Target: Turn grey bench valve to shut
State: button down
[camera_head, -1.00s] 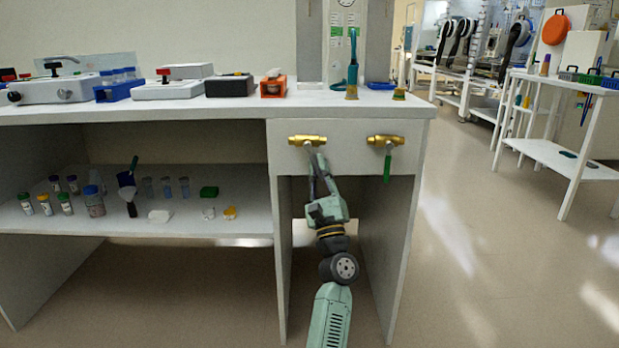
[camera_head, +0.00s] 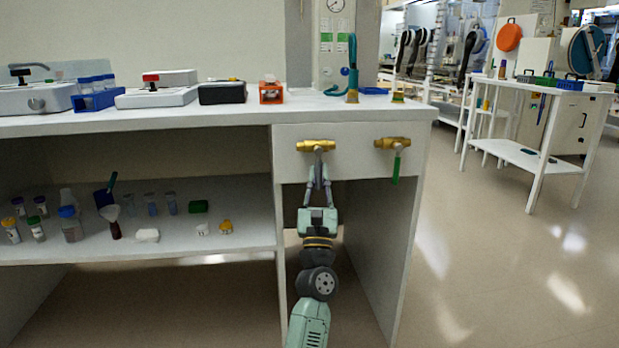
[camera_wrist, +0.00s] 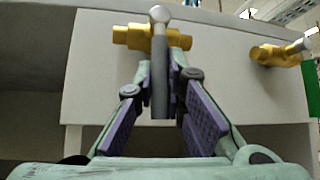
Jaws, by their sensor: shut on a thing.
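The grey bench valve (camera_head: 316,146) is a brass body on the white front panel under the bench top, at the left of two valves. Its grey lever (camera_wrist: 160,75) hangs straight down, across the brass pipe, in the wrist view. My gripper (camera_head: 318,184) comes up from below with its fingers on either side of the lever. In the wrist view my gripper (camera_wrist: 161,100) is shut on the lever, with the purple pads lower down and the fingertips near the brass body (camera_wrist: 135,37).
A second brass valve (camera_head: 392,143) with a green lever (camera_head: 396,168) is to the right on the same panel. The open shelf (camera_head: 170,237) at left holds tubes and small items. The leg space under the panel is bounded by side panels. Open floor lies to the right.

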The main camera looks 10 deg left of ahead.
jog(key=shift+a+m+h, duration=0.2)
jog(key=shift+m+h, duration=0.1)
jog(key=c, duration=1.6)
grip_release()
jog(key=shift+c, duration=0.2)
